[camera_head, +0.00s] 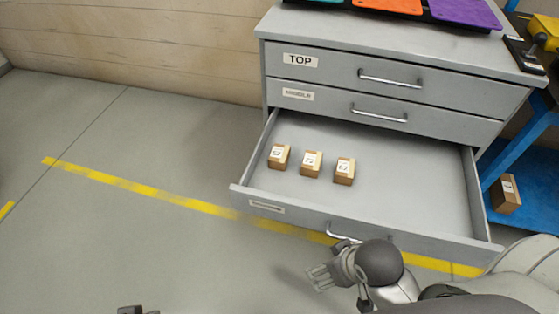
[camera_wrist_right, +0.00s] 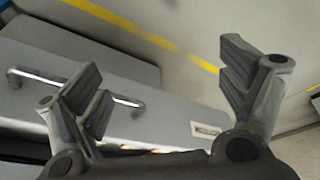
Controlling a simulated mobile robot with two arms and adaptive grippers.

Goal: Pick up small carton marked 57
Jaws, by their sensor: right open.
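Three small brown cartons with white labels stand in a row in the open bottom drawer (camera_head: 400,190). The left carton (camera_head: 279,157) has a small label that looks like 57, though it is blurred. The middle carton (camera_head: 311,164) appears to read 72. The right carton (camera_head: 344,171) appears to read 67 or 62. My right gripper (camera_head: 322,276) is open and empty, outside the drawer front and nearer than the cartons. Its spread fingers also show in the right wrist view (camera_wrist_right: 165,90). A dark tip, probably my left gripper (camera_head: 135,310), barely shows at the bottom edge.
The grey cabinet (camera_head: 390,65) has shut drawers labelled TOP and MIDDLE above the open one. The drawer's front panel and handle (camera_head: 345,236) lie between my right gripper and the cartons. Another carton (camera_head: 505,194) sits on a blue shelf at right. Floor at left is clear.

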